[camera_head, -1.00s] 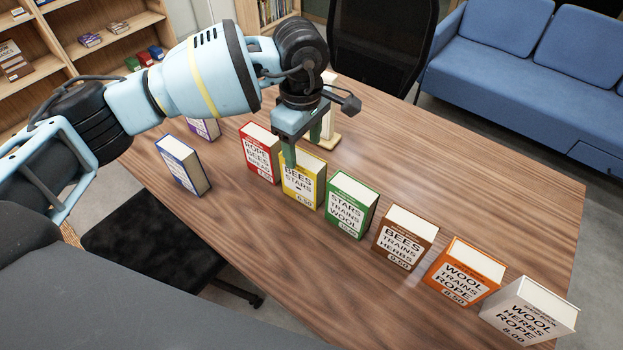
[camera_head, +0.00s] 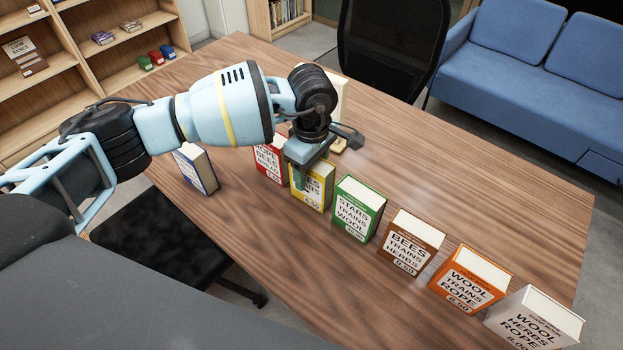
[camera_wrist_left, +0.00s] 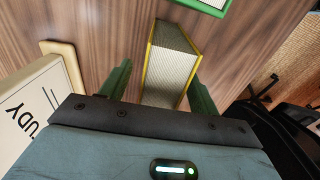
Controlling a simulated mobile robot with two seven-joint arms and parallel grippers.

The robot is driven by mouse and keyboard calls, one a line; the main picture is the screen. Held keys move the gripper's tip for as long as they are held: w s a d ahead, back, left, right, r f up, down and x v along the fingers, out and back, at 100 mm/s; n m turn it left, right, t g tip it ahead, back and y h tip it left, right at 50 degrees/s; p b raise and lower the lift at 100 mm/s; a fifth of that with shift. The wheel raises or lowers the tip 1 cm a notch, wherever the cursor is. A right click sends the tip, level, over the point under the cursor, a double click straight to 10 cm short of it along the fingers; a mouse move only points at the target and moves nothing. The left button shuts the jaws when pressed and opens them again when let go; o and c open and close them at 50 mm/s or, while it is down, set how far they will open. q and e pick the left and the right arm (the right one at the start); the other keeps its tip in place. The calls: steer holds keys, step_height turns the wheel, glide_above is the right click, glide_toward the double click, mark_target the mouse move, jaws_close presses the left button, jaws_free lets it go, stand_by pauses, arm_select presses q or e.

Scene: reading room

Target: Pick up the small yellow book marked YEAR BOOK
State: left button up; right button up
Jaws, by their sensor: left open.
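The yellow book (camera_head: 319,192) stands upright on the table between the red book and the green book. Its white label is partly covered by my gripper in the head view, and the words YEAR BOOK cannot be read. My left gripper (camera_head: 311,178) is open and points down over the yellow book. In the left wrist view the yellow book (camera_wrist_left: 168,65) lies between the two green fingers of the left gripper (camera_wrist_left: 158,92), one on each side. I cannot tell whether either finger touches it. My right gripper is not in view.
A red book (camera_head: 268,163) stands close on the left, a green book (camera_head: 358,209) on the right. Brown (camera_head: 412,243), orange (camera_head: 470,280) and white (camera_head: 534,318) books continue the row. A blue book (camera_head: 196,170) stands apart. A white sign (camera_wrist_left: 38,108) stands behind. The table's right side is clear.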

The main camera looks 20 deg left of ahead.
arm_select(q)
steer(key=shift+f, duration=0.55)
steer(key=c, duration=1.2)
steer(key=shift+r, duration=0.15)
steer(key=shift+r, duration=0.55)
step_height(320, 180, up, 2)
steer(key=shift+r, duration=0.15)
steer(key=s+a, duration=0.1)
steer(key=s, duration=0.4)
steer(key=s+a+r, duration=0.1)
steer(key=s, duration=0.4)
steer(key=s+a+b, duration=0.1)
steer(key=s+a, duration=0.1)
steer(key=s, duration=0.3)
steer(key=shift+s+r, duration=0.2)
steer(key=shift+s, duration=0.1)
